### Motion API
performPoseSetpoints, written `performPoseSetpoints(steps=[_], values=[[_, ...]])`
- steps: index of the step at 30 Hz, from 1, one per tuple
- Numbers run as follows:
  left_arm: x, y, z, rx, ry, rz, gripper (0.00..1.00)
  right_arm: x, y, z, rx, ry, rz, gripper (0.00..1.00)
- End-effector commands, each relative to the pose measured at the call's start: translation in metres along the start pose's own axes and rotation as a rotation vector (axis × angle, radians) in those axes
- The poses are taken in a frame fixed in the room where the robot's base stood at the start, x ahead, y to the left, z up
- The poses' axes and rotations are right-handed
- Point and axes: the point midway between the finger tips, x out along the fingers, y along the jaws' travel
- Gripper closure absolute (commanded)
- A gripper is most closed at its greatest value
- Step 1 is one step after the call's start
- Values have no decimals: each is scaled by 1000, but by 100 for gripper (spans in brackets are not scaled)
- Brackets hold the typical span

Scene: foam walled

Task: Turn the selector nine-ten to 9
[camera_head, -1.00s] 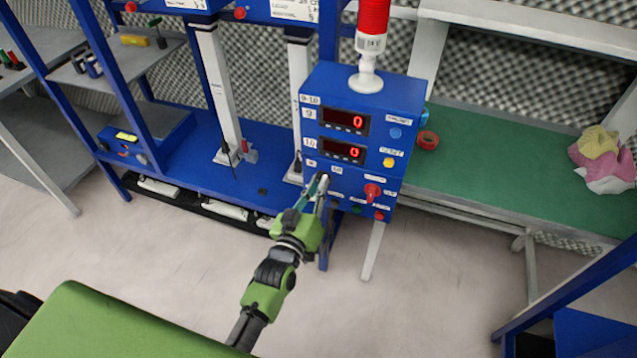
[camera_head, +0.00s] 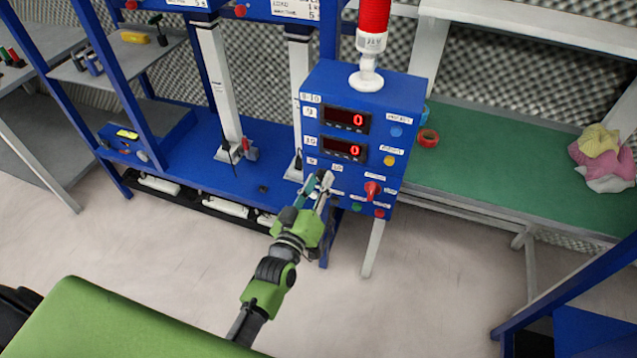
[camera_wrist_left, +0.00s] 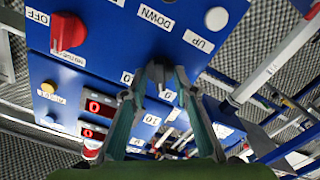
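The blue control box (camera_head: 345,95) stands on the blue bench in the head view, with two red displays that each read 0. The selector nine-ten (camera_wrist_left: 158,74) is a small dark knob in the left wrist view, beside the white labels 10 (camera_wrist_left: 127,78) and 9 (camera_wrist_left: 168,95). Which label it points at I cannot tell. My left gripper (camera_head: 322,180) is at the lower left of the box face and hides the selector in the head view. In the wrist view its fingers (camera_wrist_left: 160,82) are apart, one on each side of the knob; contact is unclear. My right gripper is not in view.
A red switch (camera_head: 372,190) sticks out right of the selector, with small buttons below it. A red and white beacon (camera_head: 367,80) stands on the box. The green table (camera_head: 490,155) at right holds a tape roll (camera_head: 428,138) and cloths (camera_head: 602,160).

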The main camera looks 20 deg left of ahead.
Motion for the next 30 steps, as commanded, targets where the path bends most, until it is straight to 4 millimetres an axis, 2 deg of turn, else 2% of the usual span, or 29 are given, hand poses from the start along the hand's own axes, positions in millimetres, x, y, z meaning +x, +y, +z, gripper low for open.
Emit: performPoseSetpoints(steps=[8, 13, 24, 30], values=[[-1, 0, 1, 2, -1, -1, 74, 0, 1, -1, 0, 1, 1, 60], [-12, -1, 2, 2, -3, -1, 74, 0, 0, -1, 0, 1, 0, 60], [-82, -1, 1, 2, -3, -1, 74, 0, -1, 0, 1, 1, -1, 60], [-109, -1, 1, 2, -2, -1, 74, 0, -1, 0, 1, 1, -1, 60]])
